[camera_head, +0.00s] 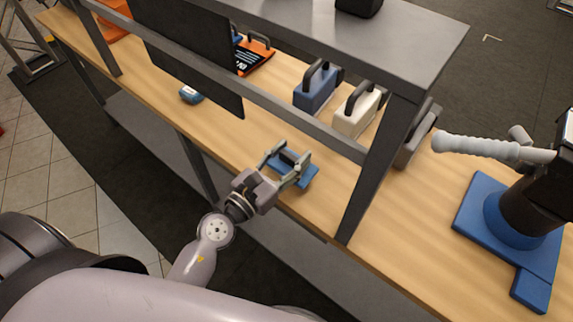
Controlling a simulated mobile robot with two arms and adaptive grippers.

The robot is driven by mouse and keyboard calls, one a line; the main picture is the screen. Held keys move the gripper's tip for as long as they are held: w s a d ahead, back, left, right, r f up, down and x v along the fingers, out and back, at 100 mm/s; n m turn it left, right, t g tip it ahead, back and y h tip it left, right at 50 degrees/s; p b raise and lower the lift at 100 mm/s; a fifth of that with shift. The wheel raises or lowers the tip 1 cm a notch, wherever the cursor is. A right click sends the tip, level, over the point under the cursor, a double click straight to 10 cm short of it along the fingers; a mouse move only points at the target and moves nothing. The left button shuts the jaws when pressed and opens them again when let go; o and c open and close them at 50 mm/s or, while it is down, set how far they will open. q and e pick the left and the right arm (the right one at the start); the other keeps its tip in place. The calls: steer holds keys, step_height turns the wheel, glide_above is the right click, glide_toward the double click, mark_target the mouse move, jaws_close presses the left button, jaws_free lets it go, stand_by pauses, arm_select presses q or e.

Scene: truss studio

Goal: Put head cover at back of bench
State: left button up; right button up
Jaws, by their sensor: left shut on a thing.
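My left gripper (286,166) reaches over the wooden bench (232,135) from the front. It is shut on a small blue piece (302,172), which seems to be the head cover; the fingers hide part of it. The piece is at the bench's front half, and I cannot tell whether it touches the top. My right gripper is not in view.
A grey shelf frame (375,170) stands over the bench, with a dark panel (190,50). Behind are a blue case (316,88), a white case (357,108) and an orange box (256,57). A small blue item (191,95) lies left. A blue-based machine (505,225) stands right.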

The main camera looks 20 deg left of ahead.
mark_target(289, 164)
arm_select(q)
step_height(289, 164, down, 4)
steer(key=shift+r+b, duration=0.15)
steer(key=shift+b, duration=1.05)
steer(key=shift+r, duration=0.15)
steer(key=o, duration=0.9)
steer(key=shift+o, duration=1.3)
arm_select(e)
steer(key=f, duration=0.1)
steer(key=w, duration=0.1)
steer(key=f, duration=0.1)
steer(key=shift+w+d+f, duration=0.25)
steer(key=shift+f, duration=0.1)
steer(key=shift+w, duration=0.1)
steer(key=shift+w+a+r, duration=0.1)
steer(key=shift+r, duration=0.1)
